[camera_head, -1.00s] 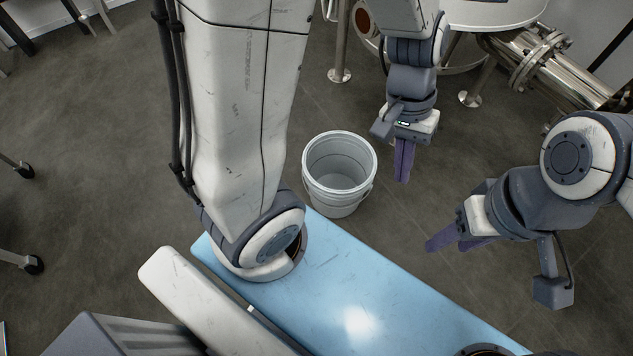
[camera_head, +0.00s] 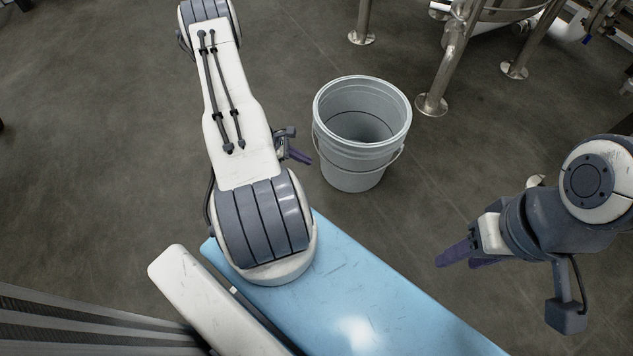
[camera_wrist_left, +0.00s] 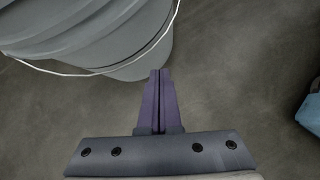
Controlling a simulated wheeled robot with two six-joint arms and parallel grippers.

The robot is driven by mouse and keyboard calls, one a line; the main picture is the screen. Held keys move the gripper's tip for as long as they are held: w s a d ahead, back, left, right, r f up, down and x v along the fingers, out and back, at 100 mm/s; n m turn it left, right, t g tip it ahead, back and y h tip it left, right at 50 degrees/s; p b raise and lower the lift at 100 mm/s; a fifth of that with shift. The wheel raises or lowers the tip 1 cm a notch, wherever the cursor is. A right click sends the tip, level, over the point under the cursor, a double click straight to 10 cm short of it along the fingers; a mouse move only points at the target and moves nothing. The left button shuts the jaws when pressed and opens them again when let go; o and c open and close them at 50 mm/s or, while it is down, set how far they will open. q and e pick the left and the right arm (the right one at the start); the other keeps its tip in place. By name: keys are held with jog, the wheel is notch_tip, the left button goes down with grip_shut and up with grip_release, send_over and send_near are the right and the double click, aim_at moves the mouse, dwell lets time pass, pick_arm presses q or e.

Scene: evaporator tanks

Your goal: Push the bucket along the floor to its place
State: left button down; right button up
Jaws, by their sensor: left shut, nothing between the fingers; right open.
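A grey-white bucket (camera_head: 360,150) stands upright and open on the floor, in front of my blue base, and looks empty. Its thin wire handle hangs down at the side. In the left wrist view the bucket (camera_wrist_left: 90,30) fills the upper left. My left gripper (camera_head: 299,157) is low beside the bucket's left side, partly hidden behind my left arm. In the wrist view its purple fingers (camera_wrist_left: 159,75) are closed together with nothing between them, their tips close to the bucket's lower edge; I cannot tell whether they touch. My right gripper (camera_head: 455,256) is open and empty at the right.
Metal tank legs with round feet (camera_head: 431,104) stand behind and to the right of the bucket. Another foot (camera_head: 362,37) is further back. The dark floor (camera_head: 110,130) on the left is clear, as is the floor just right of the bucket.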

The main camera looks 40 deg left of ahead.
aim_at(324, 174)
pick_arm(q)
jog(key=s+a+f+n+t+y+b, duration=0.15)
jog(key=s+a+f+n, duration=0.3)
jog(key=f, duration=0.45)
jog(key=shift+n+t+y, duration=0.25)
jog(key=shift+n, duration=0.2)
jog(key=b+x, duration=0.5)
jog(key=x, duration=0.4)
jog(key=shift+w+d+f, duration=0.1)
jog(key=shift+w+f, duration=0.15)
jog(key=shift+f, duration=0.05)
jog(key=w+b, duration=0.1)
jog(key=w+d+b, duration=0.1)
jog(key=w, duration=0.1)
jog(key=shift+w+d+f, duration=0.1)
jog(key=shift+d, duration=0.05)
jog(key=shift+w+d+b, duration=0.15)
jog(key=shift+w+b, duration=0.25)
jog(key=shift+w, duration=0.05)
